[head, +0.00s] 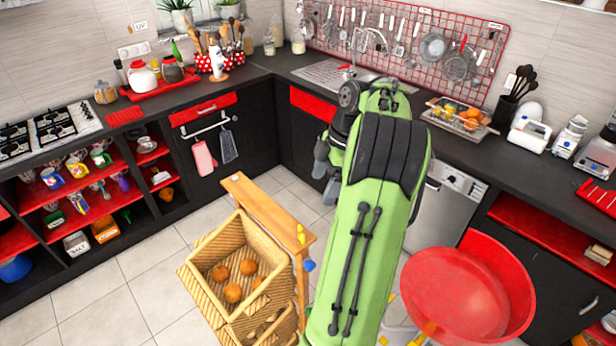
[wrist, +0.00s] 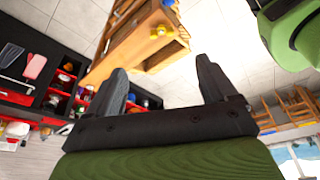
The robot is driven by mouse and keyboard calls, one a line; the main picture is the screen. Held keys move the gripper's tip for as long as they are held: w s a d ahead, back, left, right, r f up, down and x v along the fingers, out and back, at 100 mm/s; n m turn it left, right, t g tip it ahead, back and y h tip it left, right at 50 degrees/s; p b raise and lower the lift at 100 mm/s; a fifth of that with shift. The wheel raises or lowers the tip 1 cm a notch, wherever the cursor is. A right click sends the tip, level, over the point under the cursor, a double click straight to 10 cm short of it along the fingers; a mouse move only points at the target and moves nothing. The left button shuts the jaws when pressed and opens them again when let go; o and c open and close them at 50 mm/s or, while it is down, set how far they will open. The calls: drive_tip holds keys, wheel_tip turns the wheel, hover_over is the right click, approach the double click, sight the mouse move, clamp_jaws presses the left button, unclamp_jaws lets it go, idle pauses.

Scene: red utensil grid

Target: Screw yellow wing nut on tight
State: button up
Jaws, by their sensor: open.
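A small yellow piece (head: 301,234), which looks like the yellow wing nut, is at the right end of a wooden stand (head: 262,208). A blue piece (head: 309,265) sits just below it. In the wrist view a yellow piece (wrist: 158,32) shows on the edge of the wooden stand, beyond my fingertips; how far it is screwed on is too small to tell. My gripper (wrist: 162,66) is open, with nothing between its two dark fingers. In the head view my gripper (head: 322,172) is above and behind the stand's right end, apart from the yellow piece.
A wicker basket (head: 212,262) with several round orange-brown items is fixed below the stand. Dark counters with a sink (head: 330,75) and a red utensil grid (head: 410,40) line the back. Tiled floor is free at the left.

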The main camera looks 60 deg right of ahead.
drive_tip(key=b, duration=0.2)
approach(300, 236)
drive_tip(key=x, duration=0.6)
drive_tip(key=shift+a+f+b, duration=0.25)
drive_tip(key=shift+b, duration=0.05)
drive_tip(key=c, duration=1.3)
drive_tip(key=shift+c, duration=0.2)
drive_tip(key=shift+f+b, duration=0.1)
drive_tip(key=shift+b, duration=0.3)
